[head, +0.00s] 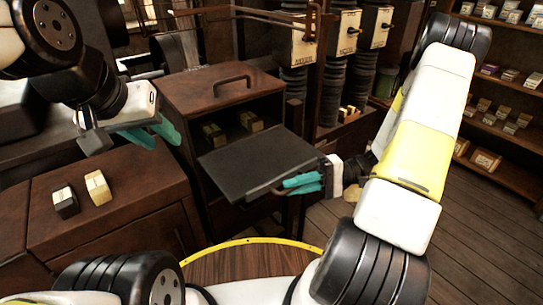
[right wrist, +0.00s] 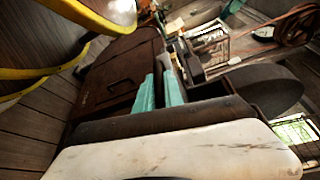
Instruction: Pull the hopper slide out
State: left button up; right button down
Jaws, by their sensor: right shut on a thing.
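A dark flat panel (head: 258,158) sticks out in front of a brown wooden box (head: 222,88). A bar handle (head: 266,191) runs along the panel's near edge. My right gripper (head: 303,184) is shut at the handle's right end. In the right wrist view, its teal fingers (right wrist: 160,92) are close together, and what lies between them is mostly hidden. My left gripper (head: 151,133) is open and empty, left of the box. Labelled hoppers (head: 347,32) stand at the back. I cannot tell which part is the hopper slide.
Pale blocks (head: 250,121) sit inside the open-fronted box. A dark block (head: 65,202) and a pale block (head: 97,187) stand on the wooden cabinet (head: 120,225) at left. Shelves (head: 500,100) with small boxes are at right. Floor (head: 480,230) is clear at lower right.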

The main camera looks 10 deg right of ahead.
jog(key=s+d, duration=0.3)
jog(key=s, duration=0.3)
jog(key=shift+s+d, duration=0.3)
jog(key=c, duration=1.5)
grip_release()
jog(key=shift+s+d, duration=0.1)
jog(key=shift+o, duration=0.2)
jog(key=w+d, duration=0.1)
jog(key=d, duration=0.6)
jog(key=shift+d+r, duration=0.3)
jog(key=shift+d, duration=0.05)
jog(key=shift+d, duration=0.1)
